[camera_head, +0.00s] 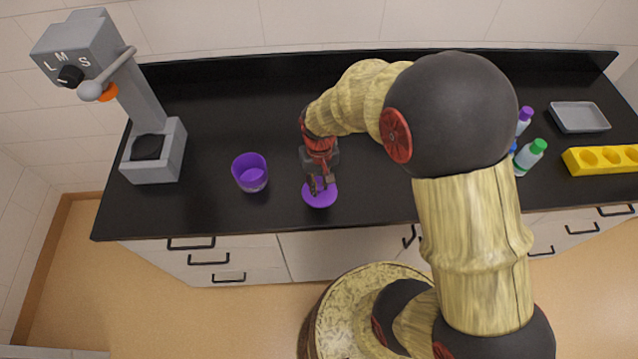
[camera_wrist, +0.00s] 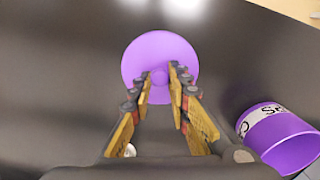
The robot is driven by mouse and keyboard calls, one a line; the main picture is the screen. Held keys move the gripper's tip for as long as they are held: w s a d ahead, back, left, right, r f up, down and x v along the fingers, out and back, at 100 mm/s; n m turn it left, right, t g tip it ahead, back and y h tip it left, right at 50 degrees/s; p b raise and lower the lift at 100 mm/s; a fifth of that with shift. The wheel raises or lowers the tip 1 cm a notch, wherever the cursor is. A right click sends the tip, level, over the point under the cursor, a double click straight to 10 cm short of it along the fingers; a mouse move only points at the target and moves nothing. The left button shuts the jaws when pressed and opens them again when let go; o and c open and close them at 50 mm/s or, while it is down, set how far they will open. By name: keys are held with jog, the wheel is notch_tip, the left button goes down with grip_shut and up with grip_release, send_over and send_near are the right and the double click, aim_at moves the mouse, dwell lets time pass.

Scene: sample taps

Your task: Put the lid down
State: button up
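The purple round lid (camera_head: 319,197) is at the front part of the black counter, and in the wrist view the lid (camera_wrist: 155,48) shows as a flat disc with a small knob. It looks to lie flat on the counter. My gripper (camera_head: 319,188) is right above it, pointing down. In the wrist view my gripper (camera_wrist: 161,72) has its fingers apart, one on each side of the knob, with a gap visible between them. The purple cup (camera_head: 250,173) stands upright to the left of the lid; the cup (camera_wrist: 284,143) has a white label in the wrist view.
A grey machine (camera_head: 140,100) with a lever stands at the counter's left end. Bottles (camera_head: 530,155), a grey tray (camera_head: 579,117) and a yellow holder (camera_head: 604,160) are at the right. My arm hides part of the counter. The black counter (camera_head: 215,120) is clear behind the cup.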

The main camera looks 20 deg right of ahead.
jog(key=o, duration=0.3)
jog(key=shift+o, duration=0.2)
notch_tip(320, 180, up, 13)
jog(key=p, duration=0.2)
notch_tip(320, 180, up, 13)
jog(key=t, duration=0.3)
send_over(319, 185)
jog(key=s, duration=0.6)
jog(key=s+r+t, duration=0.2)
jog(key=s+r, duration=0.3)
jog(key=s, duration=0.3)
jog(key=shift+s+r+n+t, duration=0.3)
jog(key=shift+s+r, duration=0.1)
notch_tip(319, 185, down, 4)
jog(key=b, duration=0.3)
jog(key=shift+b, duration=0.35)
